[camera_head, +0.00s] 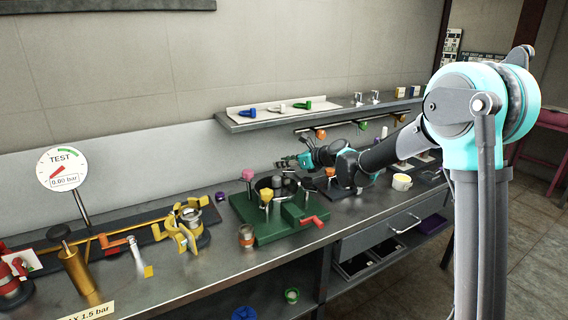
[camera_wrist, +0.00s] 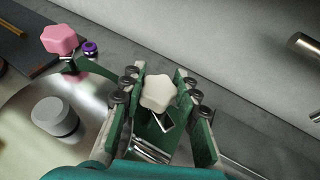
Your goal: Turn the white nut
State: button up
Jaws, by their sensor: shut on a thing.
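The white nut (camera_wrist: 158,92) is a lobed, star-shaped knob in the wrist view. It sits between the two fingers of my gripper (camera_wrist: 157,84), one on each side, and the gripper is shut on it. A metal stem or bracket shows just below the nut. In the head view my gripper (camera_head: 290,162) is over the back of the green fixture (camera_head: 277,232), and I cannot make out the white nut there.
A pink nut (camera_wrist: 60,39) and a grey round knob (camera_wrist: 55,116) stand left of my gripper. A yellow nut (camera_head: 266,194) and a red handle (camera_head: 314,222) are at the fixture's front. A shelf (camera_head: 330,117) runs along the wall behind.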

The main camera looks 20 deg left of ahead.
jog(key=shift+c, duration=1)
jog(key=shift+n+g, duration=0.3)
jog(key=shift+w+n+g+y, duration=0.1)
jog(key=shift+n+g+y, duration=0.3)
jog(key=shift+n+g, duration=0.6)
jog(key=n+g, duration=0.3)
jog(key=g, duration=0.1)
jog(key=shift+n+g, duration=0.3)
jog(key=n+g+h, duration=0.1)
jog(key=n+g, duration=0.1)
jog(key=n+g+h, duration=0.1)
jog(key=n+g, duration=0.1)
jog(key=n+g+h, duration=0.2)
jog(key=shift+s, duration=0.25)
jog(key=shift+d+n+g, duration=0.1)
jog(key=shift+n+g, duration=0.2)
jog(key=o, duration=1.2)
jog(key=shift+c, duration=0.2)
